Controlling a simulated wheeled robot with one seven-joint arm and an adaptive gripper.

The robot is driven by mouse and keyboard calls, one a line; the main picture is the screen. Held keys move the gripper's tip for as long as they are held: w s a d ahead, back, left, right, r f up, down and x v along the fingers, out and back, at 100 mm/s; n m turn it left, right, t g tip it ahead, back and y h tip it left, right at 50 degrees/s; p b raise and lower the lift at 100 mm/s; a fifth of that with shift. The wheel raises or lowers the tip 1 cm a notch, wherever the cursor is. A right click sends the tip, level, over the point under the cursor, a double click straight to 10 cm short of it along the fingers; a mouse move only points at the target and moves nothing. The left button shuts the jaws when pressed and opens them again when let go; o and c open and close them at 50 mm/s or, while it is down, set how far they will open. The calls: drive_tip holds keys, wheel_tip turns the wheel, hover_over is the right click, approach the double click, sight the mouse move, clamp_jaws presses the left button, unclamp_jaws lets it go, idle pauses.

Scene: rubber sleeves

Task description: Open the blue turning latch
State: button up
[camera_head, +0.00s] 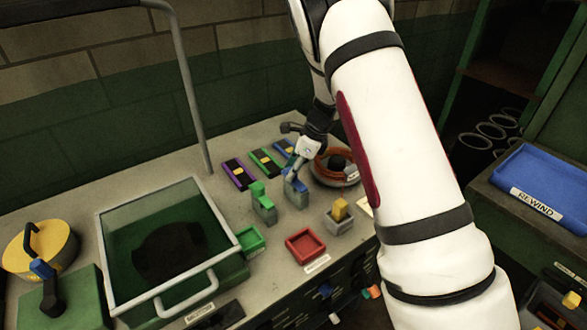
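A small blue latch (296,189) stands on the grey bench top, near the middle of the view. My gripper (294,170) reaches down from behind my white arm to the top of this latch. Its fingertips are at or very near the blue part; I cannot tell whether they touch it. The fingers are too small and partly hidden to show whether they are open or shut. The latch's exact turn angle is also unclear.
A similar green piece (261,203) stands close on the left and a yellow one (340,212) on the right. A glass-walled box (168,302) with a handle fills the left. A red tray (305,245) lies in front. An orange-rimmed bowl (325,177) is behind my arm.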

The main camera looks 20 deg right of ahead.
drive_tip(key=shift+w+n+b, duration=0.1)
drive_tip(key=shift+n+b, duration=0.3)
drive_tip(key=n+b, duration=0.1)
drive_tip(key=n+g+b, duration=0.1)
drive_tip(key=n, duration=0.1)
drive_tip(key=shift+w+d+f, duration=0.1)
drive_tip(key=shift+w+f, duration=0.05)
drive_tip(key=n+g+b, duration=0.2)
drive_tip(key=n+b, duration=0.2)
drive_tip(key=n, duration=0.1)
drive_tip(key=shift+w, duration=0.1)
drive_tip(key=n+g+b, duration=0.1)
drive_tip(key=n, duration=0.1)
drive_tip(key=n+b, duration=0.1)
drive_tip(key=n, duration=0.1)
drive_tip(key=shift+n+g+h, duration=0.3)
drive_tip(key=shift+n+g, duration=0.1)
drive_tip(key=n+g+h+b, duration=0.1)
drive_tip(key=n, duration=0.3)
drive_tip(key=shift+a, duration=0.2)
drive_tip(key=shift+n+b, duration=0.3)
drive_tip(key=o, duration=1.1)
drive_tip(key=shift+o, duration=0.2)
